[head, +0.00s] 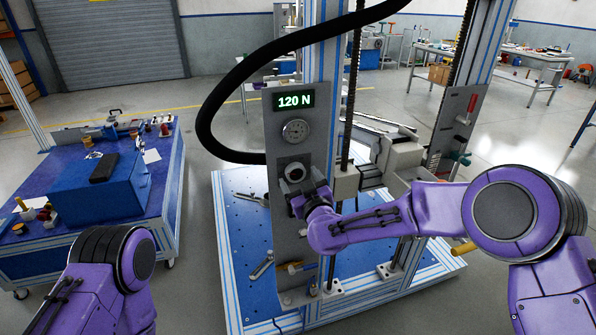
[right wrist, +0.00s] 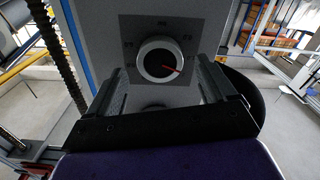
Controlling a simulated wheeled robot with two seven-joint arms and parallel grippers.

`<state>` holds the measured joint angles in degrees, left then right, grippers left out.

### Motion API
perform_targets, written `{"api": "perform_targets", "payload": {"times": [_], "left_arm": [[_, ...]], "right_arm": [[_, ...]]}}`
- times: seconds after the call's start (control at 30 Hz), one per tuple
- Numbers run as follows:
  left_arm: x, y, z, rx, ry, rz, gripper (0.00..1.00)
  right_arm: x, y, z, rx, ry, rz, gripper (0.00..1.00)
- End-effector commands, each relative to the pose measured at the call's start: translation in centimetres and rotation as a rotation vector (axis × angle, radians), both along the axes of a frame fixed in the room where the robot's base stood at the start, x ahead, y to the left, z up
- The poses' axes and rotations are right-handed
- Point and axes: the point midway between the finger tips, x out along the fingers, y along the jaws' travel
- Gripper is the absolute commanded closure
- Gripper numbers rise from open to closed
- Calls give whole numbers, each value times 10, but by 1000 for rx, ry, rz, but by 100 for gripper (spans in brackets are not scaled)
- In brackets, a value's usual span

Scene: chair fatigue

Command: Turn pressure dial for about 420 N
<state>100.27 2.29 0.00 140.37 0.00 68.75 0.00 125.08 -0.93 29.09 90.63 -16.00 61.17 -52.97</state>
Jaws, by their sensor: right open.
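The pressure dial (head: 295,172) is a round knob on a dark square plate on the grey upright panel (head: 274,225). In the right wrist view the dial (right wrist: 160,62) is pale with a dark face and a red pointer aimed right and slightly down. The green display (head: 294,101) above it reads 120 N. My right gripper (head: 299,190) is at the panel by the dial. In the right wrist view its two open fingers (right wrist: 160,90) stand on either side below the dial, apart from it. My left arm shows at the lower left, but its gripper is out of view.
A round gauge (head: 296,131) sits between display and dial. A black hose (head: 215,105) loops left of the panel. Tools lie on the blue test bench (head: 238,205). A blue workbench (head: 165,200) stands at the left, with open floor between the benches.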

Motion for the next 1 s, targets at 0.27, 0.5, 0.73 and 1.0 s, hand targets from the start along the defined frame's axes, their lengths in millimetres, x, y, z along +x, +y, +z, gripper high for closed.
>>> {"api": "perform_targets", "payload": {"times": [0.27,0.5,0.73,1.0], "left_arm": [[0,0,7,0,0,0,100],[0,0,6,0,0,0,100],[0,0,6,0,0,0,100],[0,0,1,0,0,0,100]], "right_arm": [[20,7,0,1,1,0,16],[20,7,-1,1,1,0,32],[20,6,-1,2,2,0,72],[20,6,-2,46,17,0,72]]}}
